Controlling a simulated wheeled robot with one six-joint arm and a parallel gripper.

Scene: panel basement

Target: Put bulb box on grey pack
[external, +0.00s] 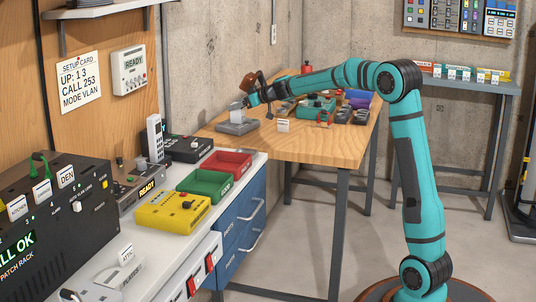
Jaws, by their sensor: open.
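The grey pack (238,128) lies flat near the left edge of the wooden table. A small pale box, which looks like the bulb box (236,112), stands upright on top of it. My gripper (249,98) is open, just right of the pale box's upper part. At this size I cannot tell whether its fingers touch the box. The arm reaches in from the right, and the finger details are small and partly hidden.
A small white card (283,126) stands right of the grey pack. Several tools and a teal case (315,107) crowd the table's back and right. The wooden table's front (310,150) is clear. A white counter with red (228,163) and green (207,184) trays adjoins it at left.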

